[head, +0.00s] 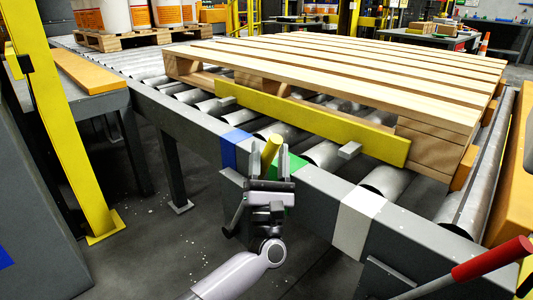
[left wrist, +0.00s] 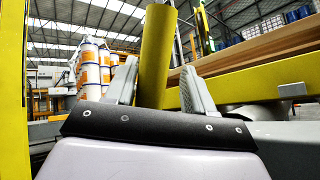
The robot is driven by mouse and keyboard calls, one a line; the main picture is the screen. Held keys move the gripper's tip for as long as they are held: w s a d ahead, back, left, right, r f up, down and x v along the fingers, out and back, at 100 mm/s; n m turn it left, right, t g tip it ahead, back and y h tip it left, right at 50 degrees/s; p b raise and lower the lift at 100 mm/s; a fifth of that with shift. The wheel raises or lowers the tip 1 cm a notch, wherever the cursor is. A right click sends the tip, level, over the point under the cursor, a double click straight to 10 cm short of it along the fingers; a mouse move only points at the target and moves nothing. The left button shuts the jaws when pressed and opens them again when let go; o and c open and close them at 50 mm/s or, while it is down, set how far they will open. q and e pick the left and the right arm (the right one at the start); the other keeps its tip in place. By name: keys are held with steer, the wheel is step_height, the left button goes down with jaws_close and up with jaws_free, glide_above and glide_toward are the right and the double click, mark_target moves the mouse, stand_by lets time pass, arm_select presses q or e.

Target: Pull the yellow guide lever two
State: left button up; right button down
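The yellow guide lever (head: 271,148) is a short round yellow handle at the near rail of the roller conveyor, leaning slightly right. My left gripper (head: 269,163) is at the lever with one finger on each side of it. In the left wrist view the lever (left wrist: 155,55) stands between the two fingers (left wrist: 158,85), with a gap to each finger. The gripper looks open around it, not clamped. The lever's lower end is hidden by the gripper. A yellow guide bar (head: 310,120) lies along the near side of the wooden pallet (head: 350,75). My right gripper is not in view.
The conveyor's grey rail carries blue (head: 234,148), green (head: 291,167) and white (head: 358,217) marks. A red-handled lever (head: 490,258) sticks out at lower right. A yellow post (head: 62,130) stands at left. White pails (head: 115,15) stand on a pallet behind.

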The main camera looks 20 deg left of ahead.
arm_select(q)
steer(key=shift+a+r+y, duration=0.1)
steer(key=shift+a+y, duration=0.1)
steer(key=shift+y, duration=0.1)
steer(key=shift+r, duration=0.1)
steer(key=shift+r, duration=0.3)
step_height(320, 180, up, 19)
steer(key=p, duration=0.8)
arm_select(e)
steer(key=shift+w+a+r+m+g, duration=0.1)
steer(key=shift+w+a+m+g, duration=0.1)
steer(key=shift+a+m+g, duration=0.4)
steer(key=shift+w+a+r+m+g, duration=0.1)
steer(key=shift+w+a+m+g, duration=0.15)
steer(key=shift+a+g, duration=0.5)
arm_select(q)
steer(key=shift+d+r, duration=0.1)
